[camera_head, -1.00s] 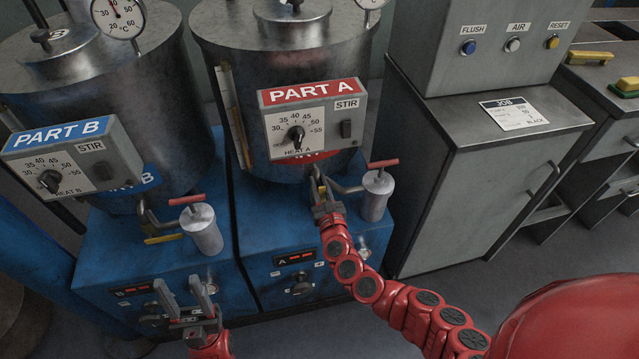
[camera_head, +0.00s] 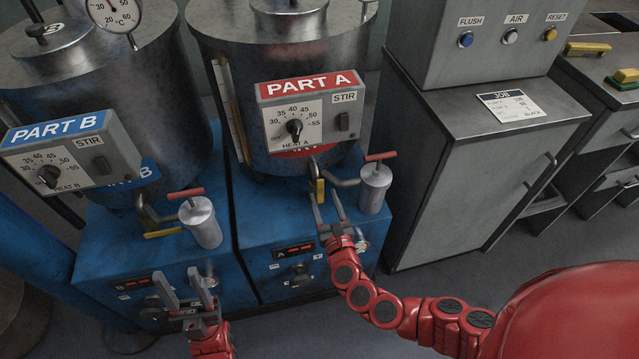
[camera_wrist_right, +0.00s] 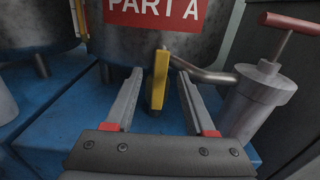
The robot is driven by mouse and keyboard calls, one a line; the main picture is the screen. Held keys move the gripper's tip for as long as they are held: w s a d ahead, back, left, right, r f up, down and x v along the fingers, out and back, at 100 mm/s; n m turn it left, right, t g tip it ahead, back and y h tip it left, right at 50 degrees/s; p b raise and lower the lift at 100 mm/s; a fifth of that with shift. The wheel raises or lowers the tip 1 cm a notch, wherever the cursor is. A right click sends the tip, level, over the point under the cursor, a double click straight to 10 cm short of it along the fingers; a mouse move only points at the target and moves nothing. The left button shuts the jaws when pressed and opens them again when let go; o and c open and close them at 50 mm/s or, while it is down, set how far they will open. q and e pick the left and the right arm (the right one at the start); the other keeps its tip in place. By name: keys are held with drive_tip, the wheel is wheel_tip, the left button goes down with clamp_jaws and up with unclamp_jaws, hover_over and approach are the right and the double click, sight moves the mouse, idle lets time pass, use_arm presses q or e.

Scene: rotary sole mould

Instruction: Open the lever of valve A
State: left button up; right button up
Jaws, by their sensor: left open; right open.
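The yellow lever of valve A (camera_head: 320,191) hangs upright on the outlet pipe below the red PART A sign. My right gripper (camera_head: 326,199) is open just in front of and below it. In the right wrist view the lever (camera_wrist_right: 160,78) shows between the two spread fingers, with gaps to both; I cannot tell whether it lies within their reach. My left gripper (camera_head: 177,277) is open and empty in front of the left blue cabinet. Valve B's yellow lever (camera_head: 163,234) lies roughly level under the PART B tank.
A grey cylinder with a red T-handle (camera_head: 375,187) stands close to the right of valve A. The PART A control box (camera_head: 297,125) juts out above. A grey cabinet (camera_head: 470,170) stands to the right. The blue cabinet top (camera_head: 275,215) lies below.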

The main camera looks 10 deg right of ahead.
drive_tip(key=s, duration=0.9)
drive_tip(key=shift+s+d+b, duration=0.15)
drive_tip(key=shift+s+b, duration=0.05)
drive_tip(key=shift+b, duration=0.1)
